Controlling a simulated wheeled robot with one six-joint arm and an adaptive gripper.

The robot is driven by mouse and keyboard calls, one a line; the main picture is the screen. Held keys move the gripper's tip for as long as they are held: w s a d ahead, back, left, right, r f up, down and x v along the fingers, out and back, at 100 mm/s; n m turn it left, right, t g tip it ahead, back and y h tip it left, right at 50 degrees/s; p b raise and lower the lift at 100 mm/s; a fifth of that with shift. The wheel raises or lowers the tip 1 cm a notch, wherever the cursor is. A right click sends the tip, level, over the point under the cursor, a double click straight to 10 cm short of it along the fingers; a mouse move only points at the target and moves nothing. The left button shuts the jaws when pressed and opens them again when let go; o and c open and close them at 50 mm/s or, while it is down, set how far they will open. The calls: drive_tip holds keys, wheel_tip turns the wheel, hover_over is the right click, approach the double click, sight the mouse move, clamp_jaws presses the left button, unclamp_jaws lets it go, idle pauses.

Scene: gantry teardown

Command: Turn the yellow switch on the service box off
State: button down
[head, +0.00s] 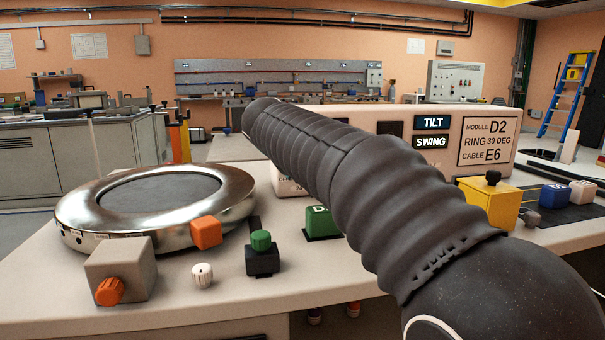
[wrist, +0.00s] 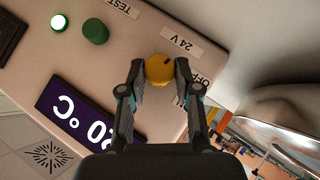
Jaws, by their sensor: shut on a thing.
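The yellow switch (wrist: 160,67) is a round knob with a dark mark, on the pale face of the service box (wrist: 130,60) in the wrist view. A "24 V" label is beside it, and an "OFF" label is partly hidden by a finger. My gripper (wrist: 158,78) is shut on the knob, one finger on each side. In the head view my arm hides the gripper and the switch. Only part of a pale box (head: 287,181) with a partly hidden "24" label shows beside the arm; it appears to be the service box.
The box face also has a green button (wrist: 95,31), a lit lamp (wrist: 59,22) and a temperature display (wrist: 75,116). On the bench are a metal ring (head: 155,205), a green-knobbed block (head: 262,257), a grey block with an orange knob (head: 120,270) and a yellow block (head: 490,202).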

drive_tip(key=shift+a+f+n+t+h+b, duration=0.15)
drive_tip(key=shift+n+t+h+b, duration=0.15)
drive_tip(key=shift+n+h+b, duration=0.25)
drive_tip(key=shift+h, duration=0.25)
drive_tip(key=c, duration=0.8)
unclamp_jaws()
drive_tip(key=v, duration=1.2)
drive_tip(key=shift+s, duration=0.1)
